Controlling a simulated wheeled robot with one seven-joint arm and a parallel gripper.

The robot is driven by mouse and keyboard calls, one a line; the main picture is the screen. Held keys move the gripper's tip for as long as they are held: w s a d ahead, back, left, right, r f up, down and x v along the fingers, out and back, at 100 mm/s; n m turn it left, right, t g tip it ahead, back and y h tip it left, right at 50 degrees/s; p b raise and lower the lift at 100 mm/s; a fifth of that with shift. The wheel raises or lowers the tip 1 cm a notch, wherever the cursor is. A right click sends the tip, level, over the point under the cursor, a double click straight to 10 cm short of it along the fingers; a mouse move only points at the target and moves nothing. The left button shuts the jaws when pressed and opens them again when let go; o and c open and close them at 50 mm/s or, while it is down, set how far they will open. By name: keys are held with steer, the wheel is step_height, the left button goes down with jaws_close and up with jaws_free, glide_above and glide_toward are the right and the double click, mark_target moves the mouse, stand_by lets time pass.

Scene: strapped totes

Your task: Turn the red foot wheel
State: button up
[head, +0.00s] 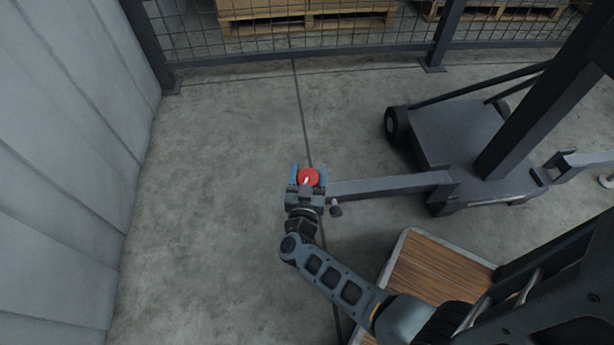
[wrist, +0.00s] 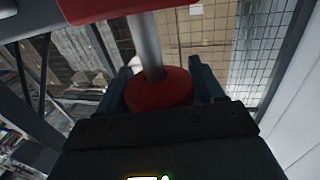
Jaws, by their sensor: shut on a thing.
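The red foot wheel (head: 308,177) is at the left end of a grey outrigger beam (head: 390,185) in the head view. In the wrist view the red wheel (wrist: 158,90) is a round knob on a grey metal rod (wrist: 150,45). The rod runs up to a red block (wrist: 120,8) at the top edge. My gripper (head: 308,174) reaches the wheel from the near side. Its two bluish fingers stand on the wheel's left and right, shut on it. In the wrist view my gripper (wrist: 160,85) body hides the wheel's lower part.
The beam joins a dark wheeled base (head: 465,135) with a slanted mast at right. A wood-topped platform (head: 435,270) lies front right. A pale wall (head: 60,150) stands left and a mesh fence (head: 300,45) behind. The floor left of my gripper is clear.

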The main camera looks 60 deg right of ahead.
steer(key=m+g+h+b, duration=0.1)
steer(key=m+g, duration=0.2)
steer(key=g, duration=0.1)
steer(key=shift+s+d+g, duration=0.1)
steer(key=shift+g, duration=0.3)
steer(key=shift+s+m+g+h+b, duration=0.1)
steer(key=shift+m+g+h+b, duration=0.2)
steer(key=shift+m+g, duration=1.2)
steer(key=shift+s+a+m+g+y, duration=0.15)
steer(key=shift+m+g+y, duration=0.3)
steer(key=shift+m+g, duration=0.75)
steer(key=shift+s+m+g+y, duration=0.15)
steer(key=shift+m+g+y, duration=0.4)
steer(key=shift+g, duration=1.3)
steer(key=shift+s+a+m+g+y, duration=0.15)
steer(key=shift+m+g+y, duration=0.25)
steer(key=shift+m+g, duration=0.8)
steer(key=shift+s+g+y, duration=0.1)
steer(key=shift+g+y, duration=0.3)
steer(key=shift+g, duration=0.55)
steer(key=shift+s+m+g+y, duration=0.2)
steer(key=shift+m+g+y, duration=0.4)
steer(key=shift+m+g, duration=0.15)
steer(key=o, duration=1)
steer(key=shift+c, duration=0.2)
steer(key=shift+w, duration=0.15)
